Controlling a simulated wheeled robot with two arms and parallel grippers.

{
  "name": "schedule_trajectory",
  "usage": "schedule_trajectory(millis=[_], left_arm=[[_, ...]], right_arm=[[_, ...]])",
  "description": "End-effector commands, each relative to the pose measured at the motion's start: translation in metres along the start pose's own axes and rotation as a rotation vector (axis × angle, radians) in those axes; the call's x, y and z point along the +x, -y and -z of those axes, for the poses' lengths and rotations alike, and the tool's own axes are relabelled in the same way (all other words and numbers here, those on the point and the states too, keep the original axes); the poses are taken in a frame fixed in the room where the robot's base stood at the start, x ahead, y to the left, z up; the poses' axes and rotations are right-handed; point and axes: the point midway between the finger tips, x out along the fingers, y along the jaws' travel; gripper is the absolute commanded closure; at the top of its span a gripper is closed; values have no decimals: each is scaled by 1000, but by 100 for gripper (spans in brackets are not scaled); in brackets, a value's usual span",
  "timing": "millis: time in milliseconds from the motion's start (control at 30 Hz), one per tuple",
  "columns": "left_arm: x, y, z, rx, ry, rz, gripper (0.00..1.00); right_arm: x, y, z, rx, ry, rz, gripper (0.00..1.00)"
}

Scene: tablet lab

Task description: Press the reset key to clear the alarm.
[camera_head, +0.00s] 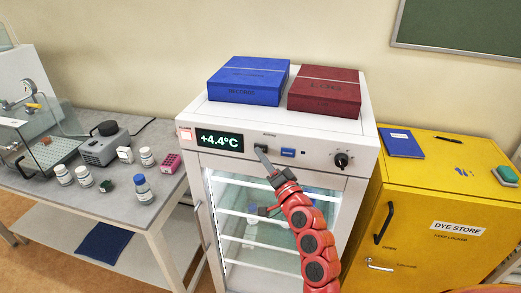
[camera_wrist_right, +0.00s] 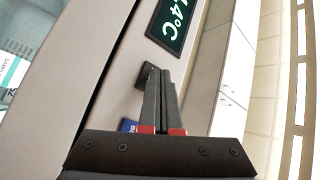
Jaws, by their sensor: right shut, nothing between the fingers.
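A white glass-door fridge (camera_head: 368,150) stands in the middle, with a lit display (camera_head: 219,141) reading +4.4°C. On its front panel are a blue key (camera_head: 288,152), its lettering too small to read, and a dark knob (camera_head: 341,159). My right gripper (camera_head: 258,149) is shut and empty at the panel, between display and blue key. In the right wrist view my fingertips (camera_wrist_right: 161,72) are at a small dark square (camera_wrist_right: 147,75) on the panel; I cannot tell whether they touch. The blue key (camera_wrist_right: 128,126) is partly hidden beside the fingers. My left gripper is out of view.
A blue box (camera_head: 245,95) and a dark red box (camera_head: 325,103) lie on the fridge top. A yellow cabinet (camera_head: 430,205) stands at the right. A grey bench (camera_head: 120,205) with bottles and instruments stands at the left. The space before the fridge holds my arm.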

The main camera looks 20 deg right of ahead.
Motion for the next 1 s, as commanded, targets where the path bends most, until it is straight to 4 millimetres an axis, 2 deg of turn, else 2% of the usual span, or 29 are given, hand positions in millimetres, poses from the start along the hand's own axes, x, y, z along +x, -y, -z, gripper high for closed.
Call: schedule_trajectory(millis=[667,1000], left_arm=[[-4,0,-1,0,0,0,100],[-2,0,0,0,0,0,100]], right_arm=[[3,-2,3,0,-1,0,100],[-7,4,-5,2,-1,-1,100]])
